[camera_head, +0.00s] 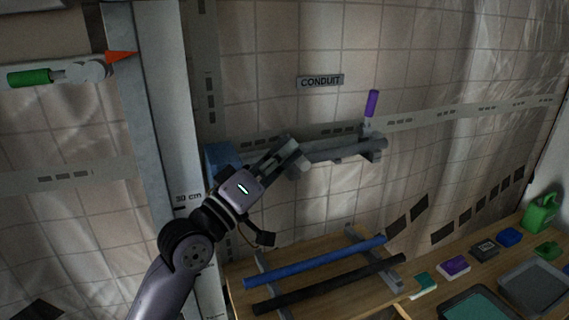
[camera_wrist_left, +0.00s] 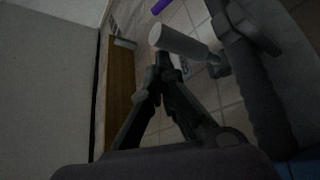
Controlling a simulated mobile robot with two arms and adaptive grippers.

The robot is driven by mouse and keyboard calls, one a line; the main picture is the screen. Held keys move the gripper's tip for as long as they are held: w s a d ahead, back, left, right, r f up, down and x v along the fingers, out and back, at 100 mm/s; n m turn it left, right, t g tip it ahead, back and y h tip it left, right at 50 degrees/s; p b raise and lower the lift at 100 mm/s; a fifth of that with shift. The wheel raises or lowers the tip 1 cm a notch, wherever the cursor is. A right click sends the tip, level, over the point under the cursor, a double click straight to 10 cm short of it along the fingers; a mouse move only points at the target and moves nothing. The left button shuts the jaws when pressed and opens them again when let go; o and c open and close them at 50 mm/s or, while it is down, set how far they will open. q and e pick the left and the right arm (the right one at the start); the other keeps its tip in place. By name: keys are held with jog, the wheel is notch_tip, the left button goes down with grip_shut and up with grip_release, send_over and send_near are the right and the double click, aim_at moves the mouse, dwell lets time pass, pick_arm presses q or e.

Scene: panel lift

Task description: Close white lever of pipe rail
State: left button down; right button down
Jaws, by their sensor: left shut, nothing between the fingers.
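The pipe rail (camera_head: 335,150) is a grey bar on the tiled wall below the CONDUIT sign. Its white lever (camera_head: 304,165) shows as a pale stub at the rail's left part, partly hidden by my gripper. In the left wrist view the white lever (camera_wrist_left: 180,42) is a pale cylinder sticking out from the grey rail (camera_wrist_left: 255,90). A purple lever (camera_head: 371,103) stands upright at the rail's right end. My left gripper (camera_head: 288,150) is shut and empty, its fingertips close beside the white lever. Whether they touch it, I cannot tell.
A grey upright post (camera_head: 160,110) with a red pointer stands left of the rail. A green-handled lever (camera_head: 28,77) is at far left. Below, a wooden bench (camera_head: 330,300) bears a blue pipe (camera_head: 315,262), a black pipe (camera_head: 330,283) and trays. Space between rail and bench is free.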

pick_arm(q)
jog(key=shift+f+m+h+b, duration=0.3)
jog(key=shift+f+m+b, duration=0.05)
jog(key=shift+m+b, duration=0.05)
jog(key=v, duration=1.2)
jog(key=shift+r, duration=0.25)
jog(key=shift+s, duration=0.1)
